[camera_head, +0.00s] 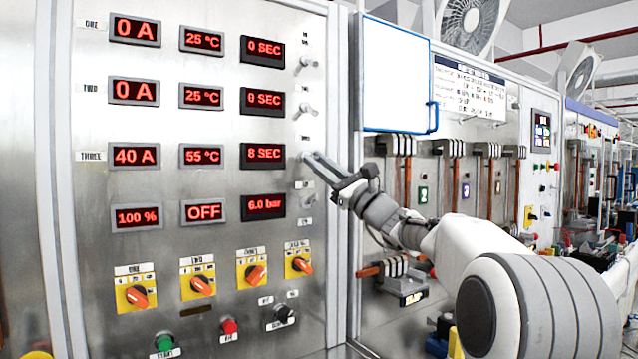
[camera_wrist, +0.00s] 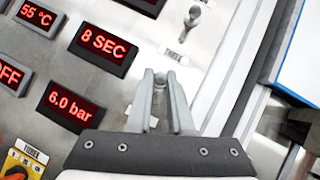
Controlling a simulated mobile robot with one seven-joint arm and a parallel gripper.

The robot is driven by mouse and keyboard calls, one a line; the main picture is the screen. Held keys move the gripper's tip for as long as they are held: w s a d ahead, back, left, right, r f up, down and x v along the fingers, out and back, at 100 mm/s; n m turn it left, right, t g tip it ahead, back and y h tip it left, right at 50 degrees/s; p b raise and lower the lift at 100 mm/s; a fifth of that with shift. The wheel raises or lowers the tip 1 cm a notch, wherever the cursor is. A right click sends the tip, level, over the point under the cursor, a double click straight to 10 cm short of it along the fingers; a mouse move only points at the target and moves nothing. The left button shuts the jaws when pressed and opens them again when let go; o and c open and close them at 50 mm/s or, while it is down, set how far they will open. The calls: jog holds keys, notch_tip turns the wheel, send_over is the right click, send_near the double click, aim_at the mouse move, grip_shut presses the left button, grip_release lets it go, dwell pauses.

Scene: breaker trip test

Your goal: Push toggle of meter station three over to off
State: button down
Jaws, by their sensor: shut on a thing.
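Meter station three is the third row of the steel panel, with red displays of 40 A (camera_head: 135,156), 55 °C (camera_head: 202,156) and 8 SEC (camera_head: 263,153). My gripper (camera_head: 310,157) is at the right end of this row, its fingers reaching to the panel. In the wrist view, the fingers (camera_wrist: 160,80) are shut on the small metal toggle (camera_wrist: 160,77) below a label reading THREE (camera_wrist: 174,56). The fingers hide most of this toggle, so I cannot tell which way it leans.
Toggle one (camera_head: 305,63) and toggle two (camera_head: 304,110) stick out above; toggle two is close above my fingers. Orange rotary switches (camera_head: 201,287) and push buttons lie lower. A blue-framed white board (camera_head: 396,75) stands to the right, beside the panel's edge.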

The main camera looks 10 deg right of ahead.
jog(key=shift+w+f+n+t+y+b, duration=0.15)
jog(key=shift+f+n+t+y+b, duration=0.2)
jog(key=shift+n+y+b, duration=0.7)
jog(key=shift+w+f+n+t+y+b, duration=0.1)
jog(key=shift+f+t+y+b, duration=0.4)
jog(key=shift+b, duration=1.1)
jog(key=shift+r+g+y, duration=0.15)
jog(key=shift+g+y, duration=0.2)
jog(key=shift+y, duration=0.1)
jog(key=c, duration=0.8)
grip_release()
jog(key=shift+c, duration=0.2)
jog(key=b+v, duration=0.1)
jog(key=v, duration=1.6)
jog(key=shift+s, duration=0.1)
